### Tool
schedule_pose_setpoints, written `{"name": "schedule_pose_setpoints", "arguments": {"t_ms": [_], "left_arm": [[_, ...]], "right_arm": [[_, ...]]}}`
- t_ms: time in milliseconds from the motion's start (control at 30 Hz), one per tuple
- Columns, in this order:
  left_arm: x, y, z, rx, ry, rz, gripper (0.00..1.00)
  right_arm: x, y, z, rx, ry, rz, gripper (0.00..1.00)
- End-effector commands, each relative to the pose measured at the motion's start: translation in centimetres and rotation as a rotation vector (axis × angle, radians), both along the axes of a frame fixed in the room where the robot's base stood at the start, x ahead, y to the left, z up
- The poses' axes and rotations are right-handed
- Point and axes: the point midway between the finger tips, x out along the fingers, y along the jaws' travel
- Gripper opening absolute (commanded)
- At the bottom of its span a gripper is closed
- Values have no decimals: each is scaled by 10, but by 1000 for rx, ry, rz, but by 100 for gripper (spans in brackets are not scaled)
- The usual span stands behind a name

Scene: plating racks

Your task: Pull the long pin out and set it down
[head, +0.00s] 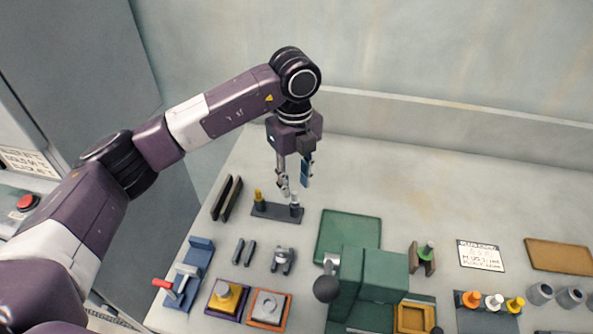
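A dark base plate (276,212) on the bench carries two upright pins. One is a yellow-topped pin (259,198) at its left end; the other is a pale grey pin (294,206) at its right end. I cannot tell from this view which is the longer. My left gripper (294,188) points down just above the pale pin. Its fingers look apart, one with a blue pad, and nothing shows held between them. The fingertips partly cover the space above the pin, so contact is unclear. My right gripper is out of view.
A dark slotted rack (227,198) stands left of the plate. A green mat (349,232) lies to the right, behind a green machine (367,275) with a black knob. Several small fixtures sit in front. The bench behind the mat is clear, below the back wall.

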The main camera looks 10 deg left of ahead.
Motion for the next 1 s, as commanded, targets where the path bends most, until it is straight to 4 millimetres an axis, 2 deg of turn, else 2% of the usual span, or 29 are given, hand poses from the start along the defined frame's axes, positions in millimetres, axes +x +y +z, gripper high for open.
{"name": "schedule_pose_setpoints", "arguments": {"t_ms": [300,467,700,1000], "left_arm": [[0,0,-42,1,2,1,30],[0,0,-50,1,1,1,30],[0,0,-51,0,0,1,30],[0,0,-51,0,0,1,0]], "right_arm": [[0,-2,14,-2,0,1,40],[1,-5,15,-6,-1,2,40],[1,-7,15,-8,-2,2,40],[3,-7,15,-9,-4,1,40]]}}
